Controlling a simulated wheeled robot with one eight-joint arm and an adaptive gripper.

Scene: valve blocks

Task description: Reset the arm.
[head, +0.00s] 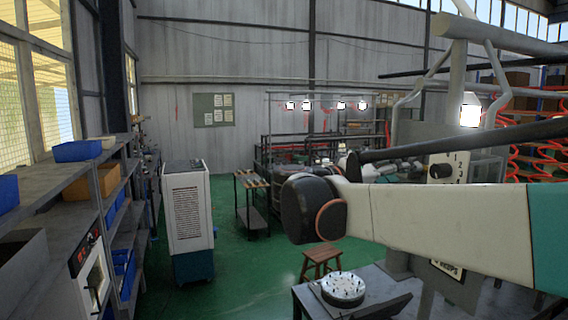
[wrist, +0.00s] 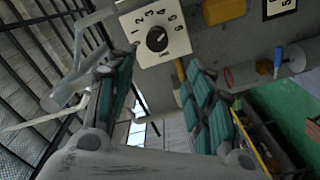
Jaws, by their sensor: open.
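My gripper (wrist: 156,70) shows in the wrist view, with its two teal-padded fingers spread apart and nothing between them. Beyond the fingertips is a white plate (wrist: 152,18) with numbers around a black knob (wrist: 157,39). The plate looks tilted in this view, and I see no finger touching it. A numbered plate (head: 449,166) also shows in the head view, partly covered by my arm. My white arm link crosses the right side of the head view to a dark rounded joint. I cannot make out the gripper's fingers in the head view.
A small table (head: 378,284) carries a round white fixture (head: 343,289), below my arm. A wooden stool (head: 321,262) stands behind it. A white cabinet (head: 188,212) and shelves (head: 60,185) with bins stand left. Green floor (head: 250,275) is clear between. A blue-tipped part (wrist: 278,58) shows in the wrist view.

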